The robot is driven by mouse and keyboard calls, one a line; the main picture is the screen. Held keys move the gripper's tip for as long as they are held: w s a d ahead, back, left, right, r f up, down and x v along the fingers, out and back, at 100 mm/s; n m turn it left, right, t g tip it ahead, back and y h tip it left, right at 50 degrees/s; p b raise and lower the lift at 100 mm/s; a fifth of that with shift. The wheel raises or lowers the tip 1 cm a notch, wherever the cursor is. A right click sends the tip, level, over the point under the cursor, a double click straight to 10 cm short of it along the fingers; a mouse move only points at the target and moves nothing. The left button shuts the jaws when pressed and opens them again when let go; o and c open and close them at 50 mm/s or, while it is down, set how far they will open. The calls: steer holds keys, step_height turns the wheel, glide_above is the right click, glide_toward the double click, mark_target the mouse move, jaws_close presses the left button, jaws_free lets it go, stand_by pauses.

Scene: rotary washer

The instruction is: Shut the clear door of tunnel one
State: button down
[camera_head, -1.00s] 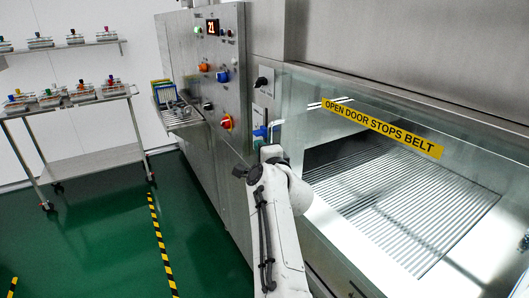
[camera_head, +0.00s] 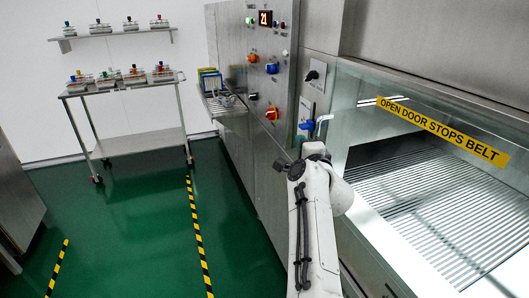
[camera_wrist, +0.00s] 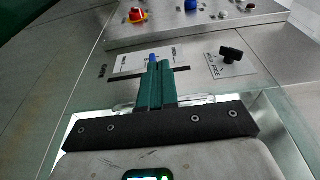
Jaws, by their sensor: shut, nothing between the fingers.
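The clear door (camera_head: 470,118) is a glass panel with a yellow label reading "OPEN DOOR STOPS BELT" (camera_head: 440,128). It fronts the tunnel on the right in the head view, and the slatted belt (camera_head: 450,200) shows behind and below it. How far the door stands open I cannot tell. In the wrist view, my gripper (camera_wrist: 156,66) has its green fingers together, with nothing between them. They point at the machine's front, over a labelled plate. A pale clear bar (camera_wrist: 205,100) shows just behind the fingers.
The control panel (camera_head: 268,60) with coloured knobs is left of the tunnel. A black switch (camera_wrist: 231,54) sits right of my fingers, and a blue lever (camera_head: 306,126) shows beyond my arm. A rack cart (camera_head: 140,147) stands at left. Green floor between is clear.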

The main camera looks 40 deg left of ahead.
steer(key=s+a+p, duration=0.1)
steer(key=s+a, duration=0.2)
steer(key=s, duration=0.7)
steer(key=shift+a, duration=0.35)
